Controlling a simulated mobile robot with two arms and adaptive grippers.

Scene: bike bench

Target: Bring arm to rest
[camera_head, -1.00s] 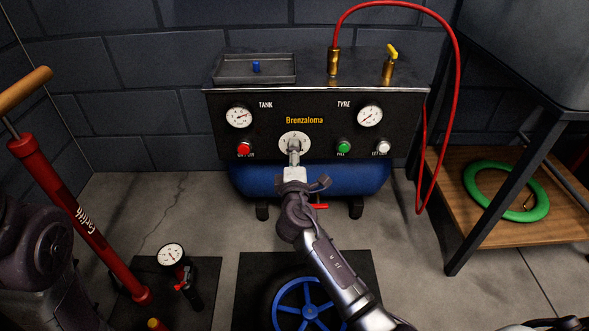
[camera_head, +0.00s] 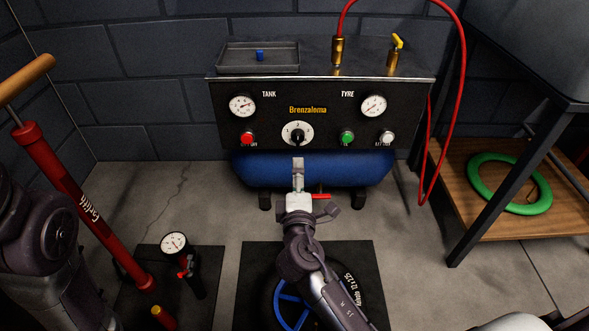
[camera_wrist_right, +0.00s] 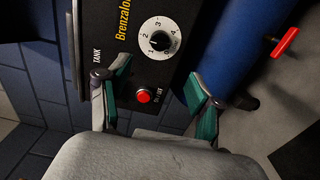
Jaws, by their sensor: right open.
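My right gripper (camera_head: 298,170) is in front of the compressor panel (camera_head: 320,97), lower than the dial and apart from it. In the right wrist view the gripper (camera_wrist_right: 158,84) is open, with nothing between its green-padded fingers. The black selector knob on a white numbered dial (camera_head: 297,133) is now fully uncovered; the dial also shows in the wrist view (camera_wrist_right: 159,40). My left arm's grey joint shows at the left edge, but its gripper is out of view.
The blue tank (camera_head: 345,168) has a red lever (camera_head: 320,196) close to my right gripper. A red pump (camera_head: 70,190), a small gauge (camera_head: 174,243) and a wheel (camera_head: 290,300) stand or lie in front. A wooden shelf (camera_head: 520,222) holds a green hose ring (camera_head: 477,180).

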